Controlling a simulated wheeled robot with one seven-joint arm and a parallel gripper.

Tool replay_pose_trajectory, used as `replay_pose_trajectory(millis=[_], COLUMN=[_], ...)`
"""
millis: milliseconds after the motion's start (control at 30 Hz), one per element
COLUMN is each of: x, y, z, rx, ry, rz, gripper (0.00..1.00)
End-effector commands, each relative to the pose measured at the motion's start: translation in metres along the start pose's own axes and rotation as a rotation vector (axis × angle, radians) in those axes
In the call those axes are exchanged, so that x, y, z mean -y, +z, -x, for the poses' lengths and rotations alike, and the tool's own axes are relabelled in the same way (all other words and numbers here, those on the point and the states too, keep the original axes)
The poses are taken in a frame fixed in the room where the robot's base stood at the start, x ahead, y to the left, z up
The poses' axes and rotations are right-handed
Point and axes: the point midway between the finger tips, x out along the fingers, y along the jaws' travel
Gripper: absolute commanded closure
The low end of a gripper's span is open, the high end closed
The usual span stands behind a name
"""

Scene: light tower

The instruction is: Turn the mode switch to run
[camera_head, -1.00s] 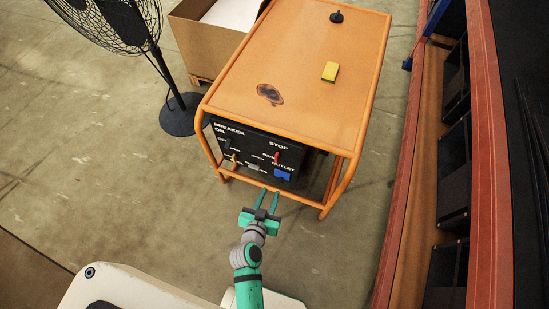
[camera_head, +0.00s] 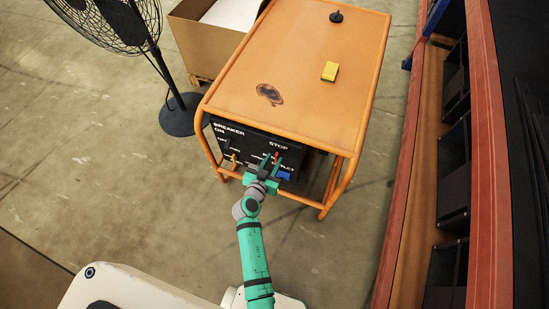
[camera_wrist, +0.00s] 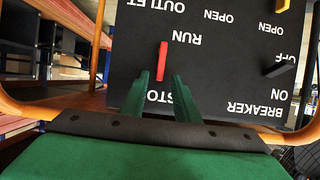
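The mode switch is a small red lever (camera_wrist: 162,62) on the black control panel (camera_wrist: 228,62). It stands between the RUN and STOP labels, which appear upside down in the wrist view; STOP is partly hidden by my fingers. In the head view the red lever (camera_head: 276,157) shows just at my fingertips. My gripper (camera_wrist: 161,80) is open, with one green finger on each side of the lever. I cannot tell whether either finger touches it. In the head view my gripper (camera_head: 270,163) is at the panel front.
The panel sits in an orange tubular frame (camera_head: 345,180). A black breaker handle (camera_wrist: 279,68), a yellow handle (camera_wrist: 283,5) and a blue outlet (camera_head: 284,176) are close by. A fan (camera_head: 180,113) stands left; an orange-red rack (camera_head: 400,200) is at the right.

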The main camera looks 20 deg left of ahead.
Motion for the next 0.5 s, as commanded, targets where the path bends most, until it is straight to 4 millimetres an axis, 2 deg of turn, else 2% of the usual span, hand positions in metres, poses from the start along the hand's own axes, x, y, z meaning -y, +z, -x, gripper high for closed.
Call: replay_pose_trajectory(millis=[200,500], x=[0.000,-0.001], y=[0.000,0.000], z=[-0.019,-0.021], rx=[0.000,0.000], ry=[0.001,0.001], rz=[0.000,0.000], gripper=[0.72,0.72])
